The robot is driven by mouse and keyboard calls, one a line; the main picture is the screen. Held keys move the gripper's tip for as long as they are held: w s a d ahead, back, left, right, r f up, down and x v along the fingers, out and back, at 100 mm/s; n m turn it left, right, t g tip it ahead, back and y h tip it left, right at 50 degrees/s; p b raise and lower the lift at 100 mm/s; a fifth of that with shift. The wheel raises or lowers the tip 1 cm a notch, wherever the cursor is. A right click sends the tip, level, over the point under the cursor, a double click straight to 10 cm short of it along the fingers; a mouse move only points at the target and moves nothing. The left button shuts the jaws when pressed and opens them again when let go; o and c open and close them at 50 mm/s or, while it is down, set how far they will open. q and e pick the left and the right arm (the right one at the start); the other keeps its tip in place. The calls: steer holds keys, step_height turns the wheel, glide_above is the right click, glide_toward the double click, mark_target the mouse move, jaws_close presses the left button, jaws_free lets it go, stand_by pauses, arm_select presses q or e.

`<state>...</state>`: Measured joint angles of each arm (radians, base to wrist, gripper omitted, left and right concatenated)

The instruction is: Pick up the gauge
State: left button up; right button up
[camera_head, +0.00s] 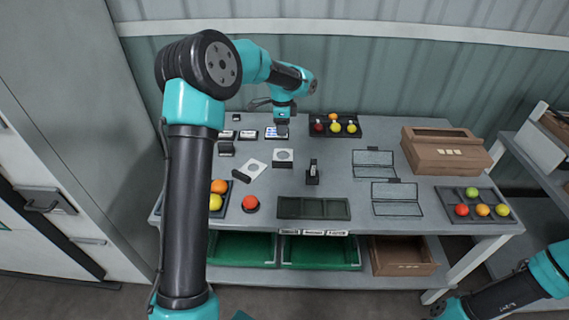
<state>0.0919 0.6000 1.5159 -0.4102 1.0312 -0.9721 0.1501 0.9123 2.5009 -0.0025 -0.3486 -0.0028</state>
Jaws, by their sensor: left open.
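A flat white plate with a round hole (253,170) lies at the left middle of the table and looks like a sizing gauge; I cannot be sure that it is the gauge. A dark block (241,176) lies at its lower left. My left gripper (282,130) points down at the back of the table, over or beside a blue and white card (272,132). It is open, beyond the white plate and to its right, and apart from it. Its fingertips are small and hard to make out. My right arm shows at the lower right, its gripper out of view.
A white square with a disc (283,158) and a small upright black device (313,174) stand mid-table. A dark compartment tray (313,208) lies in front. Fruit trays (335,134) and a cardboard box (445,151) stand at the back and right. A red button (250,204) is front left.

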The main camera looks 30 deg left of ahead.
arm_select(q)
glide_toward(282, 162)
step_height(282, 162, down, 5)
steer(key=shift+w+f, duration=0.15)
stand_by(0.4)
steer(key=shift+f, duration=2.55)
steer(key=shift+f, duration=0.15)
jaws_close()
